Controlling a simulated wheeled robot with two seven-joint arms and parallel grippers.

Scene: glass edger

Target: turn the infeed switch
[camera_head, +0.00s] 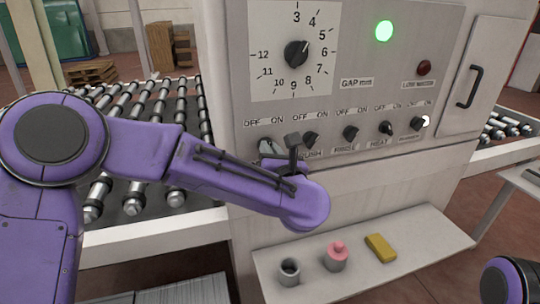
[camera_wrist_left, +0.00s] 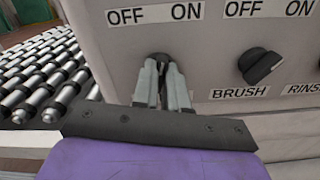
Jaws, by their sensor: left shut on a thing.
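The infeed switch (camera_wrist_left: 160,58) is the leftmost knob in the row on the grey machine panel. In the left wrist view only its dark upper part shows, under an OFF label at left and an ON label at right. My left gripper (camera_wrist_left: 161,72) is shut on it, with both pale fingers close around the knob. Which way the knob points cannot be told. In the head view, my left gripper (camera_head: 270,147) is at the panel's left end, and my purple wrist hides the switch's name label. My right gripper is not in view.
The brush switch (camera_wrist_left: 262,65) sits just right of the held knob, with the rinse switch (camera_head: 350,132) further along. A dial (camera_head: 297,54) and lit green lamp (camera_head: 384,31) are above. A shelf (camera_head: 400,262) below holds a grey cup, a pink item and a yellow block. Rollers (camera_head: 150,105) are left.

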